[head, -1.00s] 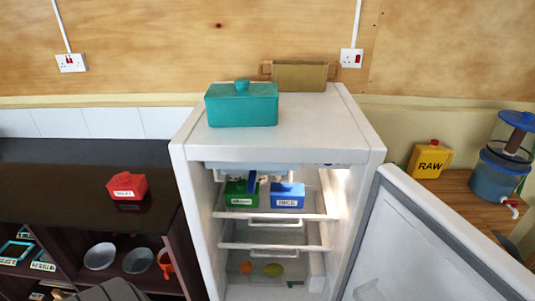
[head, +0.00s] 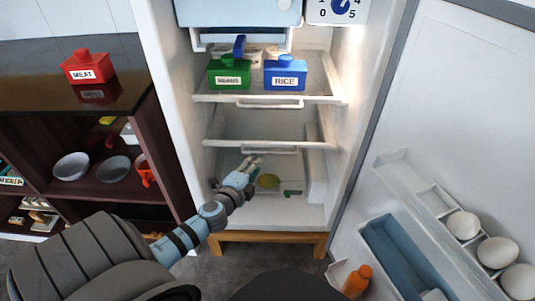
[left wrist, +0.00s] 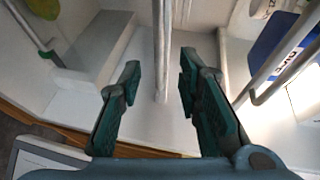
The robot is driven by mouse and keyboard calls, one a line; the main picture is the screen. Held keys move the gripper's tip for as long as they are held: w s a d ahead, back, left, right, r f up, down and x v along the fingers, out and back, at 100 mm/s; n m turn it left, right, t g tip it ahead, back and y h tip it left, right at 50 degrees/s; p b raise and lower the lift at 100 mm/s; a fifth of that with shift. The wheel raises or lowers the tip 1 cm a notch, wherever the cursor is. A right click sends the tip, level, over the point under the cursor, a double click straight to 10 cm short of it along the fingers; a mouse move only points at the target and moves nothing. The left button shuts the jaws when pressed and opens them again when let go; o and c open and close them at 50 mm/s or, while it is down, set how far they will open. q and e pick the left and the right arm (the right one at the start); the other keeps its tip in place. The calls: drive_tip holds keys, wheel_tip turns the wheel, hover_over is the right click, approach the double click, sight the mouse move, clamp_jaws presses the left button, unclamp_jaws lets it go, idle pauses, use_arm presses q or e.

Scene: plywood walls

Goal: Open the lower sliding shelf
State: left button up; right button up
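The fridge stands open with two white sliding shelves inside. The lower shelf (head: 225,143) is empty, and its front handle (head: 270,151) runs along the middle of its edge. My left gripper (head: 254,163) is at the fridge opening, just below and beside the left end of that handle. In the left wrist view my left gripper (left wrist: 160,75) is open, its dark green fingers apart. A thin white bar, the lower shelf's edge and handle (left wrist: 161,45), appears between the fingertips; I cannot tell whether it touches them. My right gripper is not in view.
The upper shelf (head: 215,97) holds a green BEANS box (head: 229,72) and blue RICE box (head: 285,73). The open door (head: 450,110) stands at right, with eggs (head: 463,225). A dark cabinet (head: 90,150) is at left.

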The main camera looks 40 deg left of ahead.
sight(268, 152)
use_arm(q)
drive_tip(key=b+x, duration=0.1)
drive_tip(key=x, duration=0.8)
drive_tip(key=shift+d, duration=0.1)
clamp_jaws()
